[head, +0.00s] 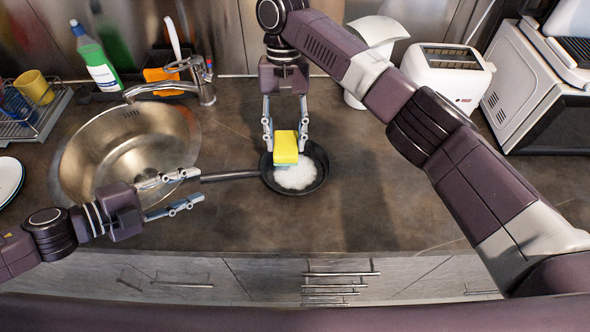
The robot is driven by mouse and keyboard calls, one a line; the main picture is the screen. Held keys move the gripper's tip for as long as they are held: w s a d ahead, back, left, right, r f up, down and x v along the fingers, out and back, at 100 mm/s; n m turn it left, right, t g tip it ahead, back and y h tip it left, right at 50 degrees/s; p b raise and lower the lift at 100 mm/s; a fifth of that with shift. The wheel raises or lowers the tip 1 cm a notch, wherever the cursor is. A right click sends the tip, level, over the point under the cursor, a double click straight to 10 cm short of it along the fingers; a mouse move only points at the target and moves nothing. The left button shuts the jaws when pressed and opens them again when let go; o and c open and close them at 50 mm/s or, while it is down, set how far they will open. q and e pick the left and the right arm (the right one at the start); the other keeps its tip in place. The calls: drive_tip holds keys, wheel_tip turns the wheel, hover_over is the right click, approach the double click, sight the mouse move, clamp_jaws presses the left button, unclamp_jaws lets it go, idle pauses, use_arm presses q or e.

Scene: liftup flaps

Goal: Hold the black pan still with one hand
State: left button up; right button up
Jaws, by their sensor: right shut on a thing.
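The black pan (318,166) lies on the dark counter right of the sink, its long handle (232,176) pointing left. White foam or residue (296,176) covers part of its inside. My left gripper (184,191) is open and empty, just left of the handle's end, near the sink's front edge; its fingers look apart from the handle. My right gripper (286,128) comes down from above and is shut on a yellow sponge (285,145). The sponge is over the pan's back part; whether it touches the pan's bottom I cannot tell.
The steel sink (85,165) with its tap (205,82) is at left. Behind stand a green-white bottle (96,58) and an orange holder (160,75). A white toaster (447,75) and microwave (535,95) stand back right. The counter right of the pan is clear, under my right arm.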

use_arm(q)
drive_tip(key=shift+v, duration=0.9)
drive_tip(key=shift+s+a+r, duration=0.2)
drive_tip(key=shift+s+a, duration=0.15)
drive_tip(key=shift+a, duration=0.05)
